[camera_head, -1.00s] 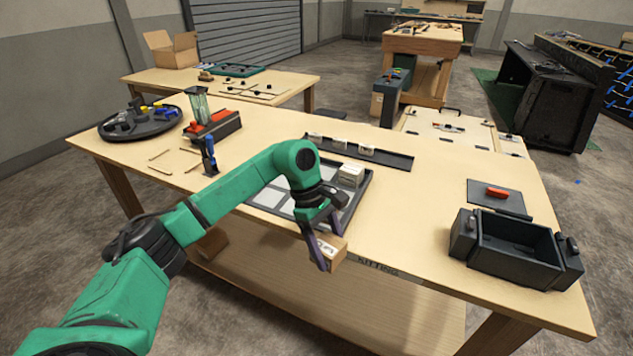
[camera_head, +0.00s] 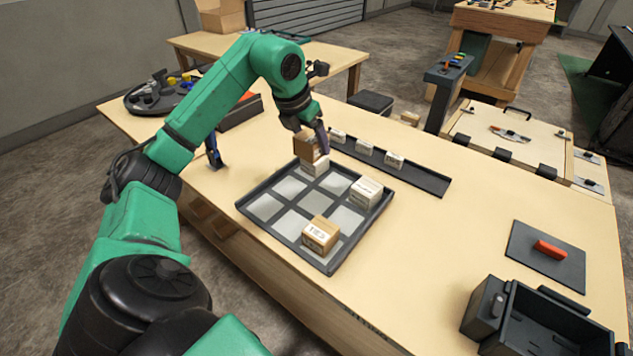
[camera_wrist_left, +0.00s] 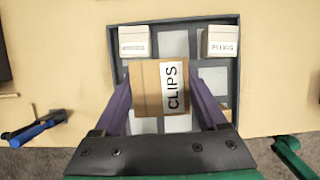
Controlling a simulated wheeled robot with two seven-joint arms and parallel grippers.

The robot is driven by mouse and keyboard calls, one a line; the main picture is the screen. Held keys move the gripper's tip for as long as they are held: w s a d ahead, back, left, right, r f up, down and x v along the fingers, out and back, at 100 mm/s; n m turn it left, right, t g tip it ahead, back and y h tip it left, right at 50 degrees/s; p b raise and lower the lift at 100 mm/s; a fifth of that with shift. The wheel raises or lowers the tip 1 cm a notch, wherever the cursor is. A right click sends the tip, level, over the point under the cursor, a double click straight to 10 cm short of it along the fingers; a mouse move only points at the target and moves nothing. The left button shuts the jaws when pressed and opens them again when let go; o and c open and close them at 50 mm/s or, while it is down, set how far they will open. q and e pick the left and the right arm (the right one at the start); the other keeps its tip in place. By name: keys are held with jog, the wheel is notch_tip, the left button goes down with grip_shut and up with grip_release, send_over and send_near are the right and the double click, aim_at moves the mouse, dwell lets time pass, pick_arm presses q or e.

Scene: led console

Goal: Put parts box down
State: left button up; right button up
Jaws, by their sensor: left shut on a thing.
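My left gripper (camera_head: 314,138) is shut on a brown parts box (camera_head: 306,147), labelled CLIPS in the left wrist view (camera_wrist_left: 160,88). The gripper holds it above the dark compartment tray (camera_head: 258,222). In the head view the box overlaps a white box (camera_head: 316,167) in the tray's far left compartment. A white box (camera_head: 367,192), labelled PLUGS in the left wrist view (camera_wrist_left: 221,42), sits in the far right compartment. Another brown box (camera_head: 320,234) sits at the tray's near right. The middle compartments look empty. My right gripper is out of view.
A dark rail (camera_head: 425,181) with small white boxes lies behind the tray. A dark open bin (camera_head: 545,325) stands at right, near a dark plate with a red handle (camera_head: 551,250). A blue clamp (camera_head: 214,152) stands left of the tray. Table between tray and bin is clear.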

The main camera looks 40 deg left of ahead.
aim_at(317, 188)
pick_arm(q)
jog(key=f, duration=1.2)
jog(key=shift+w+f, duration=0.2)
jog(key=shift+f, duration=0.05)
jog(key=shift+w+f, duration=0.1)
jog(key=shift+f, duration=0.25)
jog(key=o, duration=1.4)
jog(key=shift+c, duration=0.2)
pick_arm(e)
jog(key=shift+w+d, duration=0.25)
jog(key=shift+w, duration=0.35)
pick_arm(q)
jog(key=shift+r, duration=0.3)
jog(key=shift+s+r, duration=0.2)
jog(key=shift+r, duration=0.15)
jog(key=b+v, duration=0.3)
jog(key=v, duration=0.8)
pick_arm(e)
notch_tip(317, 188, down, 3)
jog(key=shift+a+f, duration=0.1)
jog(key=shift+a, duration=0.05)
